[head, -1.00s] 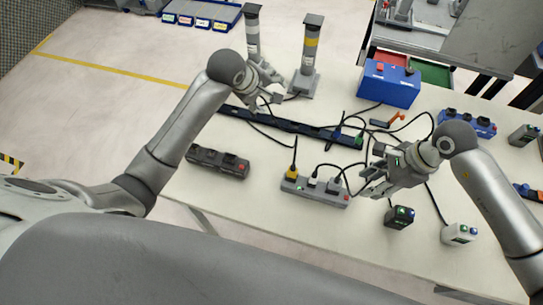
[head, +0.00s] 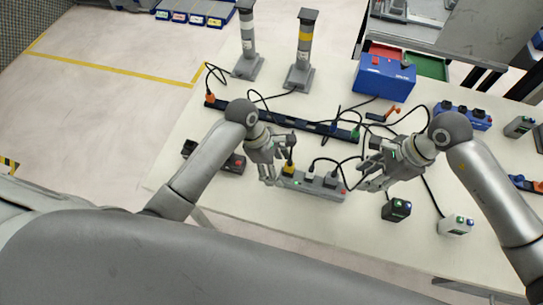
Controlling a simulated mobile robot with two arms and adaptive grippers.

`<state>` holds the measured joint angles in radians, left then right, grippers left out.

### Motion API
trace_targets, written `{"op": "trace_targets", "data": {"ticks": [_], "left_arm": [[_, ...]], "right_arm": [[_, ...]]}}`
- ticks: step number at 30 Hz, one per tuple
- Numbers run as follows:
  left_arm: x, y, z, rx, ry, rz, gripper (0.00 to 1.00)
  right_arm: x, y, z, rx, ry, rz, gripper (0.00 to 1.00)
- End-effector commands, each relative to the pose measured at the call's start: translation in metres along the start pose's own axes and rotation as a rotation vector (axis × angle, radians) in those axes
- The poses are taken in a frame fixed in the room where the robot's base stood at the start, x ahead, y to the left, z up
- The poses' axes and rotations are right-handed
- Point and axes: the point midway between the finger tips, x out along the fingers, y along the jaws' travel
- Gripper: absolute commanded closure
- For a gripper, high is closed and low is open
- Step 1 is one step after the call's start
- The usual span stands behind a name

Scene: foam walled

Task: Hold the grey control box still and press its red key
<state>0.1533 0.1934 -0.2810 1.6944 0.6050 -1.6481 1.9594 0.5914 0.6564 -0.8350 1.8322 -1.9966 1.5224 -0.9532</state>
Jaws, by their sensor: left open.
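Several boxes are on the table, and I cannot tell surely which is the grey control box. A long grey socket strip (head: 322,188) with plugs lies in the middle front. A dark box (head: 397,210) with a green key and a pale box (head: 454,226) with green and blue keys stand to its right. A dark grey strip (head: 236,164) with a red key is partly hidden by my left arm. My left gripper (head: 279,171) is open over the socket strip's left end. My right gripper (head: 368,175) is open beyond its right end. Neither gripper clearly touches anything.
A blue box (head: 384,82) with a red part on top stands at the back. A long dark socket rail (head: 300,125) crosses the table, with black cables around both grippers. Two posts (head: 247,45) (head: 303,50) stand at the back left. The front left table is fairly clear.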

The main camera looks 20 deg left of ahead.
Motion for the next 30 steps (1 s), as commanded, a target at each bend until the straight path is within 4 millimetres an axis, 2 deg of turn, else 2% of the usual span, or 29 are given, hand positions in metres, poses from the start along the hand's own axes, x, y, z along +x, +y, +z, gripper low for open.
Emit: {"op": "trace_targets", "data": {"ticks": [3,7,12,19,30], "left_arm": [[0.019,-0.001,0.0,0.0,0.001,-0.002,0.3],[0.032,0.0,0.0,0.001,-0.001,0.0,0.3],[0.04,0.0,0.0,0.002,0.0,0.001,0.3],[0.04,0.0,0.0,0.002,0.0,0.002,0.3],[0.04,0.001,0.0,0.002,0.001,0.002,0.77]], "right_arm": [[0.0,0.0,0.0,0.0,0.0,0.0,0.64],[0.0,0.0,0.0,0.0,0.0,0.0,0.64],[0.0,0.0,0.0,0.0,0.0,0.0,0.64],[0.0,0.0,0.0,0.0,0.0,0.0,0.64],[0.0,0.0,0.0,0.0,0.0,0.0,0.64]]}}
